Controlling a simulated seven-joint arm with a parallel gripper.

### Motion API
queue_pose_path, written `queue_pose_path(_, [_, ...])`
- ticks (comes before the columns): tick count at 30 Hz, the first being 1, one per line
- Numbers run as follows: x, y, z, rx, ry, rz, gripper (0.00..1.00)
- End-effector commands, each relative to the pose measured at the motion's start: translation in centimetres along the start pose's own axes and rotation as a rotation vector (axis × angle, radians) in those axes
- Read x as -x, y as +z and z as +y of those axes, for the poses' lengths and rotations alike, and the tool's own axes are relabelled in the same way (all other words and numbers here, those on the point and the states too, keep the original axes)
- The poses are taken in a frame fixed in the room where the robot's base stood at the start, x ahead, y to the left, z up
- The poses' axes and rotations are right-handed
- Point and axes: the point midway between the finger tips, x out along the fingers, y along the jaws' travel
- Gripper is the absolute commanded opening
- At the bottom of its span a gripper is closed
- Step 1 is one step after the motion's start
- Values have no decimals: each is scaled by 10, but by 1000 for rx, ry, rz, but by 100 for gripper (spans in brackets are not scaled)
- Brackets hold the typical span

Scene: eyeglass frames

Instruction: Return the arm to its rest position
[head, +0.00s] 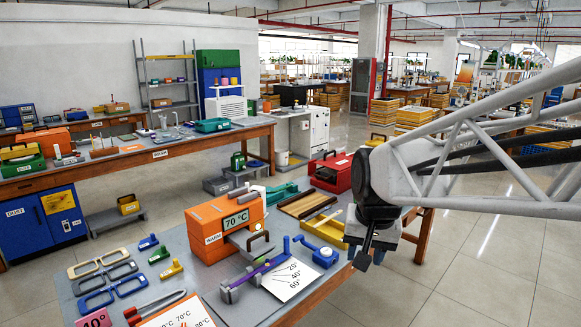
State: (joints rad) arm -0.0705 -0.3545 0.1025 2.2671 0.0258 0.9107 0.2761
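My arm comes in from the right edge, and my gripper (363,260) hangs fingers-down at the right edge of the grey workbench (180,262). One dark finger shows clearly; the other is hidden or in line with it, so the opening cannot be judged. I see nothing held below it. Several eyeglass frames (100,262) in grey and blue lie at the bench's left. A purple temple piece (262,270) lies across a grey holder (230,291) near the middle front.
A blue gauge (323,256), an angle card (290,279) and a yellow tool (324,230) lie left of my gripper. A red toolbox (331,172) stands behind. Open floor (470,265) lies to the right.

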Motion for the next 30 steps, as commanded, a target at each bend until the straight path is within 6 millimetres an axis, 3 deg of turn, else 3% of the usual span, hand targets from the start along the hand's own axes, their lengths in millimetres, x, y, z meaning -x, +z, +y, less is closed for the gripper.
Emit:
queue_pose_path(9, [5,76,40,90,18,13,42])
queue_pose_path(18, [0,139,68,171,36,23,42])
queue_pose_path(24, [-4,160,77,199,42,24,42])
queue_pose_path(30, [-5,164,79,205,43,23,42])
